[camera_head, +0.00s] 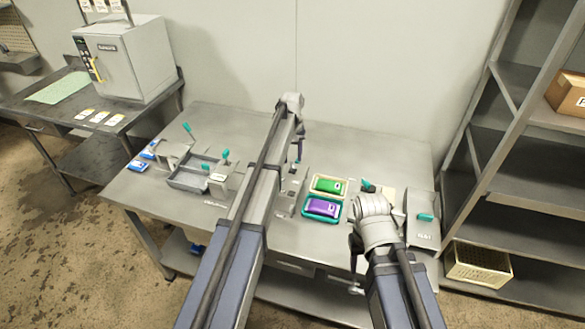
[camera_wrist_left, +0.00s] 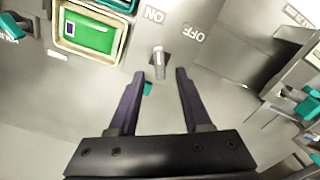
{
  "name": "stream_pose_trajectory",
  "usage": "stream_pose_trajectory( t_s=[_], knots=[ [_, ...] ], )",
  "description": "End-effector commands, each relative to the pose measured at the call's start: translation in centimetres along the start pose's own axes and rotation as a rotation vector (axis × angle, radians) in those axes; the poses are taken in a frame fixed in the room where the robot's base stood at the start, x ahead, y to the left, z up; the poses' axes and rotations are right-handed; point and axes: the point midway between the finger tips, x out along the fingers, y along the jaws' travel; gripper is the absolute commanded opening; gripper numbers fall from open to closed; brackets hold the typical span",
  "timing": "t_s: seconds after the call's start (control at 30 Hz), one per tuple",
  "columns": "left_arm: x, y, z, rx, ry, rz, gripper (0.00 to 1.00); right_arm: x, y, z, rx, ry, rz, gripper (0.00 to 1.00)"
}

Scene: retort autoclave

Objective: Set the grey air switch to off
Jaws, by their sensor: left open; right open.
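The grey air switch (camera_wrist_left: 158,60) shows in the left wrist view as a short light grey lever on the grey table panel. The ON label (camera_wrist_left: 154,15) and OFF label (camera_wrist_left: 193,32) stand beyond it, OFF to the right of ON. My left gripper (camera_wrist_left: 160,74) is open, with one dark fingertip on each side of the lever and a gap on both sides. Which label the lever leans to is hard to tell. In the head view my left gripper (camera_head: 298,152) is small over the table, and the switch cannot be made out. My right gripper (camera_head: 356,248) is open near the table's front right.
A cream tray with a green pouch (camera_head: 331,186) and a teal tray with a purple pouch (camera_head: 322,206) lie between the arms. Teal-handled fixtures (camera_head: 226,157) stand on the left of the table (camera_head: 134,187). A white autoclave (camera_head: 128,58) and shelves (camera_head: 520,120) flank it.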

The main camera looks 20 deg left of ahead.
Motion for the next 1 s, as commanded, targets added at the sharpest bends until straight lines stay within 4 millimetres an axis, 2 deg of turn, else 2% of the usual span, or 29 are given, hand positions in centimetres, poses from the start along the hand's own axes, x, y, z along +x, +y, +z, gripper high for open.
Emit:
stream_pose_trajectory(
  t_s=[0.03,0.2,0.57,1.0],
  knots=[
    [1.4,0.0,0.0,0.000,0.000,0.000,0.49,1.4,-0.1,-0.1,0.000,0.000,0.000,0.50],
    [2.9,0.0,0.0,0.000,0.000,0.000,0.49,2.9,-0.3,-0.2,0.000,0.000,0.000,0.50],
    [3.0,0.0,0.0,0.000,0.000,0.000,0.48,3.0,-0.3,-0.2,0.000,0.000,0.000,0.50],
    [3.0,0.0,0.0,0.000,0.000,0.000,0.00,3.0,-0.3,-0.2,0.000,0.000,0.000,0.50]
  ],
)
